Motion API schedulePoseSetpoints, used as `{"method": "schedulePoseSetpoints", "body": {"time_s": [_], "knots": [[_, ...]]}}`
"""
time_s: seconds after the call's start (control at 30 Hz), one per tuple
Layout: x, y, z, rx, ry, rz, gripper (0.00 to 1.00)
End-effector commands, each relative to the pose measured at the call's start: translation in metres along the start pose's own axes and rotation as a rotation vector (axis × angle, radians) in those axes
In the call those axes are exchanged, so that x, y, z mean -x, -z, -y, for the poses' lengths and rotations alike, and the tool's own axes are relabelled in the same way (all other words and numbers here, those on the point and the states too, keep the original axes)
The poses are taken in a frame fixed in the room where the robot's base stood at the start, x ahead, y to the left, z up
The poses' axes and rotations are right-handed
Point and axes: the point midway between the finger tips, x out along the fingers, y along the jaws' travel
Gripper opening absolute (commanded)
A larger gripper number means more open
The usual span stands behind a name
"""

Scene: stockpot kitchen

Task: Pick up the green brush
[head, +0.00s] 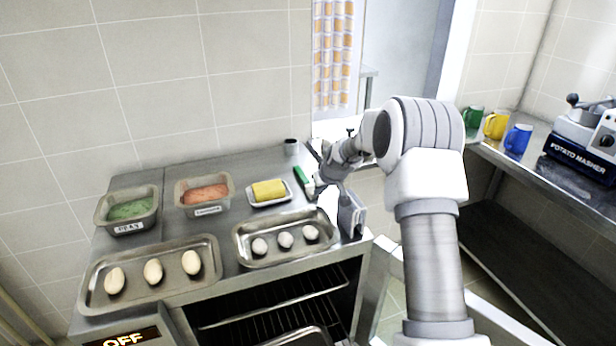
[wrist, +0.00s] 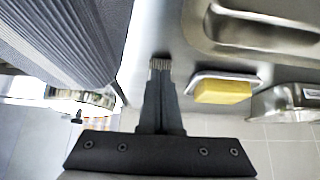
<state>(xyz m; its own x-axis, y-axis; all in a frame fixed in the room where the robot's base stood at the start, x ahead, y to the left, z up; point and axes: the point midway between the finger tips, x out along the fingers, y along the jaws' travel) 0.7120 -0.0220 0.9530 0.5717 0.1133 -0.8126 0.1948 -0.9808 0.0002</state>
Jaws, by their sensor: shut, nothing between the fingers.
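The green brush (head: 301,177) lies on the steel counter in the head view, just right of the small tray with the yellow block. Its near end is close to my gripper (head: 313,188), and the arm hides part of that area. I cannot tell whether the gripper touches it. In the wrist view my gripper (wrist: 160,66) is shut, its fingers together over the bare counter with nothing held. No green of the brush shows in the wrist view.
The small white tray (head: 283,202) with the yellow block (head: 268,190) is beside the brush. Pans of peas (head: 130,209) and orange food (head: 205,194) stand left.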

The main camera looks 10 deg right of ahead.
Motion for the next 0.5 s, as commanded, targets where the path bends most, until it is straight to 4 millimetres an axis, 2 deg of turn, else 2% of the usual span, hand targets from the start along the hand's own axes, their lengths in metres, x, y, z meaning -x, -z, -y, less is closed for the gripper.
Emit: {"method": "schedulePoseSetpoints", "body": {"time_s": [0.5], "knots": [[-0.037,0.051,0.000,0.000,0.001,0.001,0.00]]}}
